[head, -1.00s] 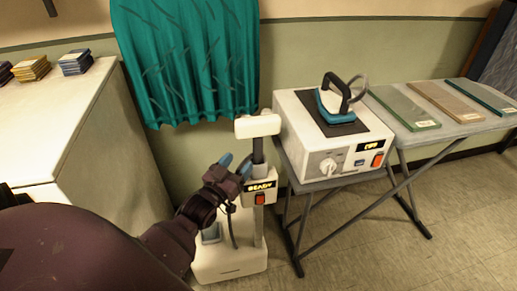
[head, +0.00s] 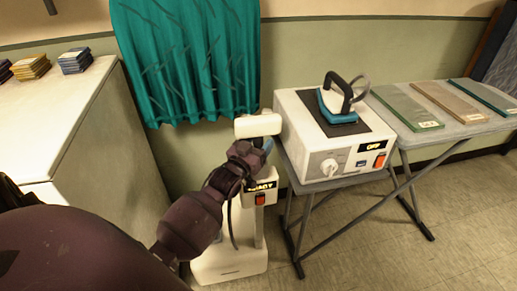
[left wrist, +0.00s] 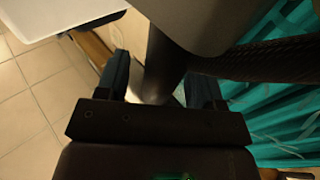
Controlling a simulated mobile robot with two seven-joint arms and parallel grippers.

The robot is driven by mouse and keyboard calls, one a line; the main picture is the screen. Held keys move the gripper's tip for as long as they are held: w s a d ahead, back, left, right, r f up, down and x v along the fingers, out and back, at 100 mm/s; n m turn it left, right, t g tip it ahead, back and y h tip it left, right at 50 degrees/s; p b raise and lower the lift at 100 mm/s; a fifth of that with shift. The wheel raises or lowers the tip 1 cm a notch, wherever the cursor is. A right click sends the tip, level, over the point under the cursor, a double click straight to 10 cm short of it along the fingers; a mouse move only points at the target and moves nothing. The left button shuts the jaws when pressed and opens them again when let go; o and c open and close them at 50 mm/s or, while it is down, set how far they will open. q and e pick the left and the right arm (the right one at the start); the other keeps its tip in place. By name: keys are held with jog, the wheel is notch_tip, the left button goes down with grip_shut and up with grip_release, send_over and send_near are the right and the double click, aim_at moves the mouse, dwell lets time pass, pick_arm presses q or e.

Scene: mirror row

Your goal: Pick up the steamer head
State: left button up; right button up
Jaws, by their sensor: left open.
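The steamer head (head: 258,125) is the pale crosspiece at the top of the garment steamer's upright. My left gripper (head: 259,150) is just below it, in front of the upright, and hides part of it. In the left wrist view, the open fingers (left wrist: 160,82) stand on either side of a dark handle-like shaft (left wrist: 160,60), not visibly closed on it. A large grey shape at the top of that view seems to be the underside of the head. My right gripper is not in view.
The steamer's control box (head: 260,192) and white base (head: 230,262) are below. A teal curtain (head: 185,60) hangs behind. A white cabinet (head: 60,110) is on the left.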

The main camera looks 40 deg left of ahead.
aim_at(253, 122)
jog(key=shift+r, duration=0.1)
pick_arm(q)
jog(key=c, duration=0.4)
grip_shut()
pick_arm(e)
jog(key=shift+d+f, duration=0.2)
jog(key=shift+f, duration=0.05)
pick_arm(q)
notch_tip(253, 122, up, 9)
jog(key=shift+f+p, duration=0.1)
jog(key=shift+p, duration=1)
notch_tip(253, 122, up, 11)
jog(key=p, duration=0.2)
jog(key=shift+p, duration=0.4)
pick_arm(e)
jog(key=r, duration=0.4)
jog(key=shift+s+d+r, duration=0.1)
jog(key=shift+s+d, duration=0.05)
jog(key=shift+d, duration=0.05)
